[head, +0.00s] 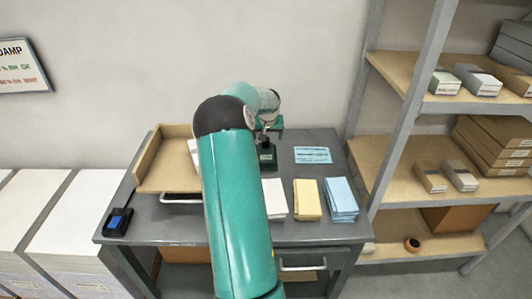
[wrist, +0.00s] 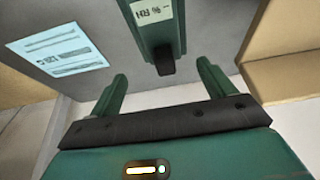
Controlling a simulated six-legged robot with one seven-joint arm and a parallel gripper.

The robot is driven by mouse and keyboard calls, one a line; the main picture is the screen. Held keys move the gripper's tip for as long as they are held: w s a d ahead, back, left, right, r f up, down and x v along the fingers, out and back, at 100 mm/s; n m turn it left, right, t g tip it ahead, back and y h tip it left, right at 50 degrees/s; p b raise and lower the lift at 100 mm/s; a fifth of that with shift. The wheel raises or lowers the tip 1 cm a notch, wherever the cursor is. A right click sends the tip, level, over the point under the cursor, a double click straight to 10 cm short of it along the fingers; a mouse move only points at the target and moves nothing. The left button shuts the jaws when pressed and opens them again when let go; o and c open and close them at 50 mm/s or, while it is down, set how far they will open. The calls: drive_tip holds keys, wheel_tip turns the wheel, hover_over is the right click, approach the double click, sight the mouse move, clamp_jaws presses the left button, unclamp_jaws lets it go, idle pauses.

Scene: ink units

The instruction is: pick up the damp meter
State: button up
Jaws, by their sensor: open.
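The damp meter (wrist: 153,25) is a dark green block with a pale "% RH" label and a black end piece. In the wrist view it is at the top centre, with the black end toward the gap between my fingers. In the head view it appears as a small dark block (head: 267,157) at the back middle of the grey desk. My gripper (wrist: 162,72) is open, its two green fingers apart with nothing held. In the head view the gripper (head: 268,126) is just above the meter, and my arm hides part of the desk.
A blue printed card (head: 312,155) lies right of the meter; it also shows in the wrist view (wrist: 58,50). White, yellow (head: 307,199) and blue (head: 340,198) paper stacks stand in front. A wooden tray (head: 160,172) is left, a blue-topped black box (head: 119,221) at the corner. Shelves (head: 400,165) rise right.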

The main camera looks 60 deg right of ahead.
sight(266, 142)
drive_tip(key=x, duration=0.8)
drive_tip(key=shift+w, duration=0.25)
drive_tip(key=shift+c, duration=0.4)
drive_tip(key=shift+r, duration=0.1)
drive_tip(key=c, duration=1.1)
